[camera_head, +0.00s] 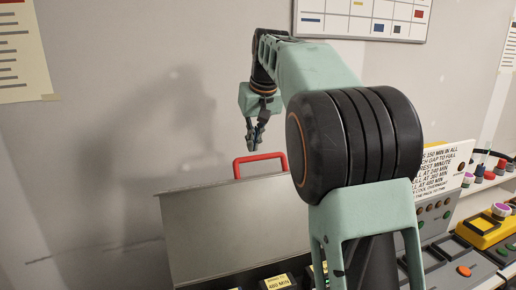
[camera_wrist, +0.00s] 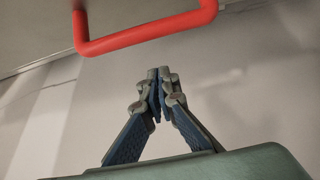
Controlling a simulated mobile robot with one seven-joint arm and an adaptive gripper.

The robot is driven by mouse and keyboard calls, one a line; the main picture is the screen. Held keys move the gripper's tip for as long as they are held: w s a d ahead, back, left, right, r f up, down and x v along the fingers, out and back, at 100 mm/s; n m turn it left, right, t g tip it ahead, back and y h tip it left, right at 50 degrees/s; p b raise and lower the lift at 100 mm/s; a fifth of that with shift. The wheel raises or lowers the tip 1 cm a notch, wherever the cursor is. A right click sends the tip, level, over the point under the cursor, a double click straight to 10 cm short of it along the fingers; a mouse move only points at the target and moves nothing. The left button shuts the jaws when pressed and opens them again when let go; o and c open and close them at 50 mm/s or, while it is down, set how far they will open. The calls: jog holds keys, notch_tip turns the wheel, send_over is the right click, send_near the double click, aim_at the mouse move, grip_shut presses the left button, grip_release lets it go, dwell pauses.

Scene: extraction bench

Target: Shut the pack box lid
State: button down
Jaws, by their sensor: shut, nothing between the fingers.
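The grey pack box lid (camera_head: 215,225) stands raised and tilted in the head view, with a red handle (camera_head: 260,159) on its top edge. In the wrist view the red handle (camera_wrist: 150,28) crosses the top of the picture, with a strip of the lid (camera_wrist: 45,30) behind it. My arm hides the right part of the lid. The box below the lid is mostly out of view.
A panel with a "480 MIN" label (camera_head: 278,283) lies below the lid. A white instruction sign (camera_head: 447,165), a yellow device (camera_head: 485,230) and a shelf with small coloured items (camera_head: 490,172) are at right. A wall stands close behind the lid and gripper.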

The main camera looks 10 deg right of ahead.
jog(key=s, duration=0.3)
jog(key=shift+s+d+r, duration=0.15)
jog(key=shift+d+r, duration=0.05)
jog(key=shift+d, duration=0.15)
jog(key=shift+s+f, duration=0.1)
jog(key=shift+s, duration=0.15)
jog(key=shift+s+d+b, duration=0.1)
jog(key=shift+b, duration=0.2)
